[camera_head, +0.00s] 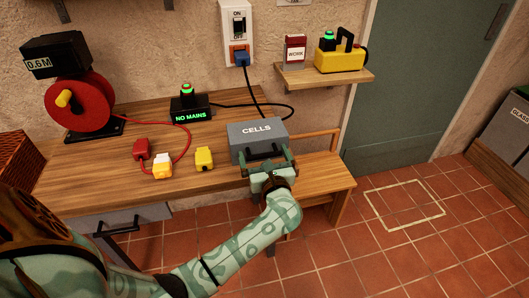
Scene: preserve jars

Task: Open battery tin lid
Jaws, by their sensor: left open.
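The battery tin (240,156) is a grey box with a lid (257,130) marked CELLS. It sits at the right end of the wooden workbench, and the lid looks closed. A black handle (262,153) shows on its front side. My left gripper (267,160) is open at the front of the tin, its fingers spread to either side of the handle. I cannot tell whether the fingers touch the tin or handle. My right gripper is not in view.
On the bench (100,170) are a red cable reel (82,108), a black NO MAINS box (191,108), red and yellow-white connectors, and a yellow block (204,158). A black cable runs behind the tin to a wall switch (235,30). A shelf (325,77) holds a yellow lamp unit (340,60).

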